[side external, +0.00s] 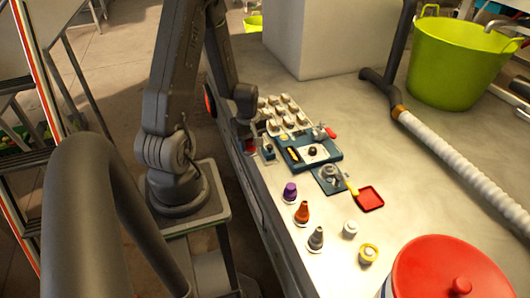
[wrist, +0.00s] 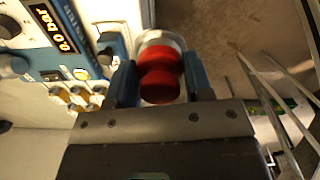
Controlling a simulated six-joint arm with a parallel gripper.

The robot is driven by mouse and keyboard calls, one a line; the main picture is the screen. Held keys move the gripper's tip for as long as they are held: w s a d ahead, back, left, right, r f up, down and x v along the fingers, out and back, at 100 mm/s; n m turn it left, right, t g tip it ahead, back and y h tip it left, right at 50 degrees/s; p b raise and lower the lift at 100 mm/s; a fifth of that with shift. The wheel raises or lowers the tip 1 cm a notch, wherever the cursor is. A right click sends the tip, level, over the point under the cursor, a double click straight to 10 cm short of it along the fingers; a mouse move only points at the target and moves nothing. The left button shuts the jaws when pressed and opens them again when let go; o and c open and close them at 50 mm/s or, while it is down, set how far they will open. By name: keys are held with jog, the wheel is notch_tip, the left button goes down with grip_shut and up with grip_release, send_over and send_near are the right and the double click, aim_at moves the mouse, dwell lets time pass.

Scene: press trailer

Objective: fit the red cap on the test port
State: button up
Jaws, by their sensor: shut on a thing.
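My gripper (wrist: 161,78) is shut on the red cap (wrist: 160,88), which sits between its two blue fingers in the wrist view. A pale round rim (wrist: 160,36) shows just beyond the cap; I cannot tell whether it is part of the cap or a separate piece. In the side view my gripper (side external: 247,138) is low at the table's near edge, left of the blue tester (side external: 303,163). Only a little red of the cap shows there. The tester's display (wrist: 55,27) reads 0.0 bar. I cannot make out the test port clearly.
A rack of several pale pieces (side external: 283,112) stands behind the tester. A red tray (side external: 369,199) lies at right. A white hose (side external: 450,157) crosses the table.

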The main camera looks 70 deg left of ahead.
jog(key=shift+s+a+r, duration=0.3)
jog(key=shift+w+a, duration=0.15)
jog(key=shift+w, duration=0.05)
jog(key=w+d+m, duration=0.2)
jog(key=w, duration=1)
jog(key=m, duration=0.3)
send_near(330, 167)
jog(key=shift+s+a, duration=0.1)
jog(key=shift+f, duration=2.85)
jog(key=shift+f, duration=0.6)
jog(key=o, duration=1)
jog(key=shift+c, duration=0.2)
